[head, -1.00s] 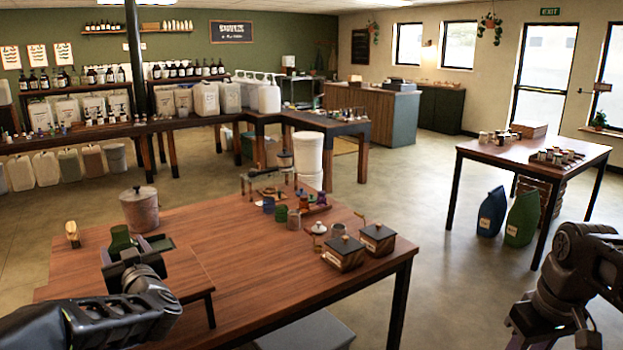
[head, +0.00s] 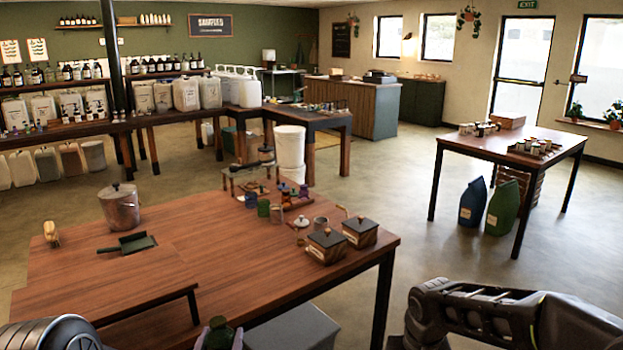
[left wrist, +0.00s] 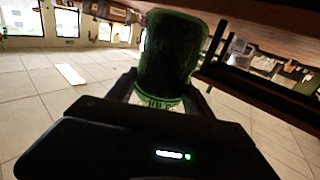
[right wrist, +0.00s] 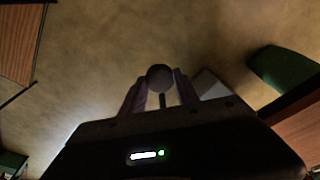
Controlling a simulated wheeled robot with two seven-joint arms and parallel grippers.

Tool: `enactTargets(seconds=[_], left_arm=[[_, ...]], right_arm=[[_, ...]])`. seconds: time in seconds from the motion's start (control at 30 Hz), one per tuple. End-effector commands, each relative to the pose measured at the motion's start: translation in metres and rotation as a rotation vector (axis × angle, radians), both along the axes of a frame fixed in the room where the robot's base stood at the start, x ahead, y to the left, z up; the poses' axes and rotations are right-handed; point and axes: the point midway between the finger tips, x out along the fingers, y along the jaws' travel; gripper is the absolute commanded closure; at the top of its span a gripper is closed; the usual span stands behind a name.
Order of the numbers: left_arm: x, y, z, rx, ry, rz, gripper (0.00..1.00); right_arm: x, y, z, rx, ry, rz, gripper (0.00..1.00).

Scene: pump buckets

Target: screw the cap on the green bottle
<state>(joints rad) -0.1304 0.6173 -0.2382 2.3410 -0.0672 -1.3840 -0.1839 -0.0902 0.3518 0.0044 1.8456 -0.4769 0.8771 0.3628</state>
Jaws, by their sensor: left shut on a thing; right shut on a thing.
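The green bottle (left wrist: 172,55) is between the fingers of my left gripper (left wrist: 165,92). It fills the middle of the left wrist view, with a pale label partly hidden by the gripper. In the head view the bottle's dark green top (head: 218,338) and the purple fingertips show at the bottom edge, in front of the table. My right gripper (right wrist: 160,90) is shut on a small dark round thing (right wrist: 160,76), which looks like the cap; its details are too dark to tell. In the head view my right arm comes in at the lower right, its fingers out of view. Bottle and cap are apart.
The wooden table (head: 225,245) bears a metal pot (head: 120,208), a green scoop (head: 130,244), two wooden boxes (head: 327,246) and small jars. A grey box (head: 292,328) stands below its front edge. Floor between this table and the right table (head: 500,148) is clear.

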Motion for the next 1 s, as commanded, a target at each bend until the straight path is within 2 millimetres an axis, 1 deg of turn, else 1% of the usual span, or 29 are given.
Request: enactTargets(seconds=[0.37,0.53,0.67,0.87,0.9,1.0], left_arm=[[0.000,0.000,0.001,0.001,-0.002,-0.002,1.00],[-0.006,-0.008,-0.004,0.002,0.001,-0.038,1.00],[-0.016,-0.022,-0.011,-0.002,0.001,-0.105,1.00],[-0.028,-0.039,-0.020,-0.003,0.003,-0.183,1.00],[-0.032,-0.045,-0.021,-0.003,0.000,-0.209,1.00],[-0.049,-0.071,-0.032,-0.001,0.002,-0.322,1.00]], right_arm=[[0.000,0.000,0.001,0.000,0.000,-0.001,1.00],[0.000,-0.001,0.001,0.000,0.000,-0.001,1.00],[0.000,-0.001,0.001,0.000,0.000,-0.001,1.00],[0.000,-0.001,0.001,0.000,0.000,-0.001,1.00],[0.000,-0.001,0.001,0.000,0.000,-0.001,1.00],[0.000,-0.001,0.001,0.000,0.000,-0.001,1.00]])
